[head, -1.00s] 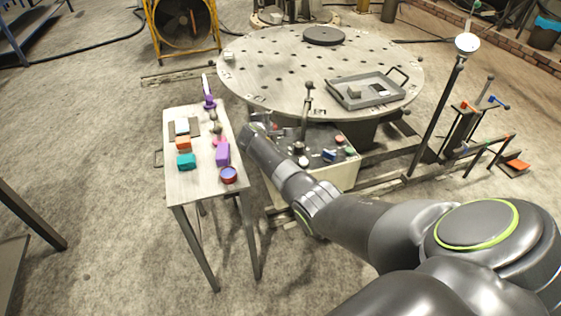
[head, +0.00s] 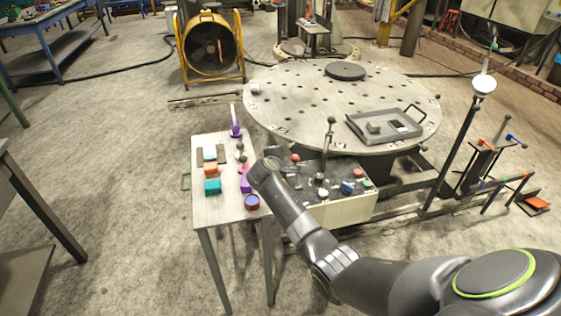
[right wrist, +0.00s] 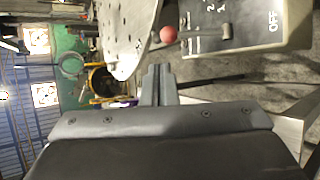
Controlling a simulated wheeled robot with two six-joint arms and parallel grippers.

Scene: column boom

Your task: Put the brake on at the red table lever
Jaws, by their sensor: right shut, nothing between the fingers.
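The red lever knob (right wrist: 169,34) sits at the end of a grey lever arm (right wrist: 210,33) on the control box; in the right wrist view it is beyond my fingertips, slightly right, with a gap between. In the head view a red knob (head: 295,158) shows at the left of the box top, right of my wrist. The control box (head: 345,207) stands at the front of the round table (head: 290,92). My right gripper (right wrist: 158,72) is shut and empty. Its fingers are hard to make out in the head view. My left gripper is not in view.
A side table (head: 212,215) with colored blocks and a red-and-blue can (head: 252,202) stands left of the box, under my right wrist. A tall lever (head: 328,150) rises from the box. A grey tray (head: 385,126) lies on the round table. A white-topped post (head: 484,84) stands right.

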